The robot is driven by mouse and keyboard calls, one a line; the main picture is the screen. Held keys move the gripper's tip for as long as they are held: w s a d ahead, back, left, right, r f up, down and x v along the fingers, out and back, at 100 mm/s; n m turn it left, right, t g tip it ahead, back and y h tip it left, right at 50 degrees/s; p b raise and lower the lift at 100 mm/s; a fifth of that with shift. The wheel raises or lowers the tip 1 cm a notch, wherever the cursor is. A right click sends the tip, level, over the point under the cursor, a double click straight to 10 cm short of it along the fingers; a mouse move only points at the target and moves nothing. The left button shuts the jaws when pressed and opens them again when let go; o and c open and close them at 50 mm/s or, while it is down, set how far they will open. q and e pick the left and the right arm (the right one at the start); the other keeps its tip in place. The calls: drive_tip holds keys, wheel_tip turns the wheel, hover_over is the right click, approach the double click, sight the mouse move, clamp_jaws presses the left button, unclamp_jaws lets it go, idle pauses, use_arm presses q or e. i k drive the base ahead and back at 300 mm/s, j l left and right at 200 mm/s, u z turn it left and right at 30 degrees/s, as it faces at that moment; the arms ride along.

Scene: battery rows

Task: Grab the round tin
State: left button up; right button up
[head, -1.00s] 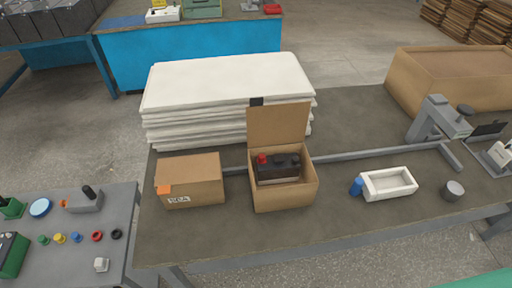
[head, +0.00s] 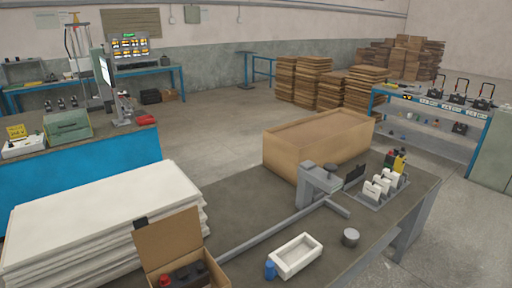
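A small round grey tin (head: 350,238) stands on the dark worktable (head: 240,192), near its front edge. It is just right of a white open tray (head: 296,256). Its top and side are in plain view and nothing covers it. Neither of my grippers shows in the head view.
A small blue item (head: 270,268) stands left of the white tray. An open carton (head: 168,243) with a dark battery is at the lower left, beside stacked white sheets (head: 95,220). A grey press (head: 318,185), a rack of white pieces (head: 378,188) and a large cardboard box (head: 318,140) stand behind.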

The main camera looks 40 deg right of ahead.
sight(351, 236)
drive_tip(key=z, duration=1.9)
drive_tip(key=i+l+u, duration=0.15)
drive_tip(key=i+l, duration=0.1)
drive_tip(key=l, duration=0.1)
